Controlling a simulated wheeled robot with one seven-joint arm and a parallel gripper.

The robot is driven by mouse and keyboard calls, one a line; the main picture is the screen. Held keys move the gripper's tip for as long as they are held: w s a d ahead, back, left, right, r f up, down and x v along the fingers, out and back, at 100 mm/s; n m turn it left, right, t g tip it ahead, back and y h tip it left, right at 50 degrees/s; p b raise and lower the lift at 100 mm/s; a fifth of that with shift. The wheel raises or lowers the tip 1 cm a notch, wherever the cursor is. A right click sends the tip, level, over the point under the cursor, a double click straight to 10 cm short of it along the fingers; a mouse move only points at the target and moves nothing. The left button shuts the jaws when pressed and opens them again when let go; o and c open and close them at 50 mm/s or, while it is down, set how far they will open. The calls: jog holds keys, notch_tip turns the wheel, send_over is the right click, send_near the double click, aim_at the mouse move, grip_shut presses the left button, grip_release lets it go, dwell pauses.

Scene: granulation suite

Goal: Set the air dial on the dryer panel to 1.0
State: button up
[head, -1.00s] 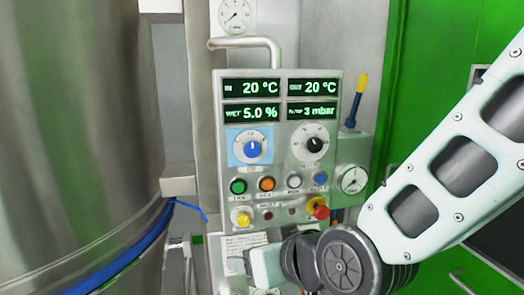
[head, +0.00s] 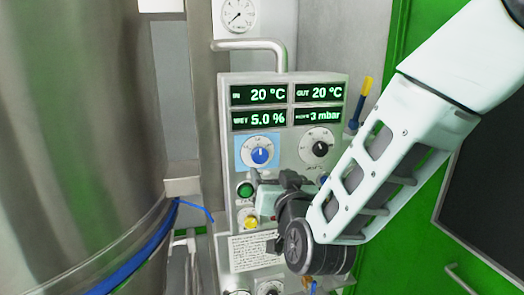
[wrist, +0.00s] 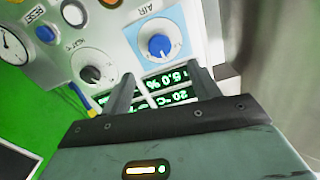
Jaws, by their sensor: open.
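The air dial is a blue knob (head: 260,155) on a light blue square at the left of the dryer panel (head: 225,140). In the head view its white mark points about straight up. The wrist view shows the blue knob (wrist: 161,46) upside down, with the label AIR beside it. My gripper (head: 270,183) is in front of the panel, just below the dial in the head view, and covers some of the button rows. In the wrist view my gripper (wrist: 163,90) has its two fingers apart, with nothing between them. The fingers look clear of the dial.
A black dial (head: 320,148) sits right of the air dial. Green displays (head: 258,118) are above.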

aim_at(261, 156)
jog(key=p+x, duration=0.4)
jog(key=x, duration=0.6)
jog(key=shift+w, duration=0.15)
jog(key=shift+f, duration=0.1)
jog(key=c, duration=1)
